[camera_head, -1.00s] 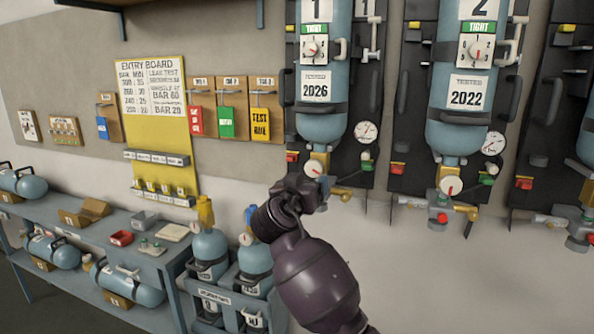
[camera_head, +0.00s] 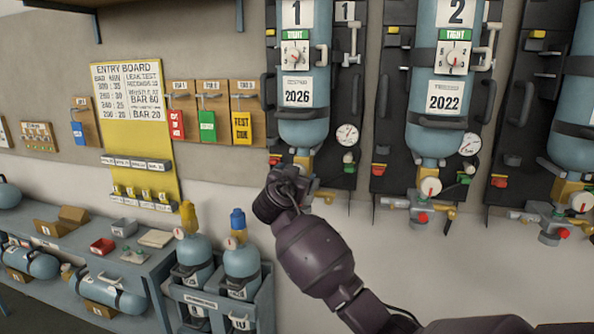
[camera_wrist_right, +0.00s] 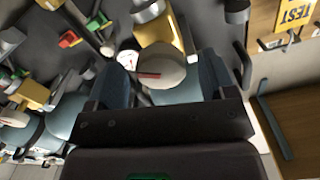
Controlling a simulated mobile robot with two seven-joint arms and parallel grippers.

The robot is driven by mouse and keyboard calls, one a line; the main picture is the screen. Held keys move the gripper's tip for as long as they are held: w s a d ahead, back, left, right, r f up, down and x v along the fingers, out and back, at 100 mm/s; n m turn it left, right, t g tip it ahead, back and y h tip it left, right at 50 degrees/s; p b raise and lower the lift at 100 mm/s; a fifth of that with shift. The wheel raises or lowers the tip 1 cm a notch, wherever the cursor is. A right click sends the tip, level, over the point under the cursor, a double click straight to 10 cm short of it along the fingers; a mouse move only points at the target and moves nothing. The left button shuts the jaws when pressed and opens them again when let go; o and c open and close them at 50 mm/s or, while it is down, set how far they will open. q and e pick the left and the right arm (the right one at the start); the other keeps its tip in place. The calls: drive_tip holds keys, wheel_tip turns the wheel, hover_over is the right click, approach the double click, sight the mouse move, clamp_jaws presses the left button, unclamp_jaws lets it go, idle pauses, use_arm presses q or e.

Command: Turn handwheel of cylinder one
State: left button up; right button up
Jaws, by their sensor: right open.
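Cylinder one (camera_head: 303,125) is a light blue upright bottle, marked 1 and 2026, strapped to a dark wall panel. In the wrist view, a round pale handwheel (camera_wrist_right: 160,73) with a red mark sits on a brass valve body (camera_wrist_right: 158,28). My right gripper (camera_head: 298,180) is at the valve below cylinder one and hides part of it in the head view. In the wrist view, my right gripper (camera_wrist_right: 165,62) is open, with one finger on each side of the handwheel. I cannot tell whether they touch it. My left gripper is not in view.
Cylinder two (camera_head: 437,125) hangs to the right, with its own handwheel (camera_head: 430,187) and pipework. A pressure gauge (camera_head: 347,135) is close to my right gripper. A rack (camera_head: 220,300) with two small bottles stands below left. A shelf bench (camera_head: 85,255) is further left.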

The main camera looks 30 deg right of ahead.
drive_tip(key=shift+x, duration=1)
drive_tip(key=c, duration=0.9)
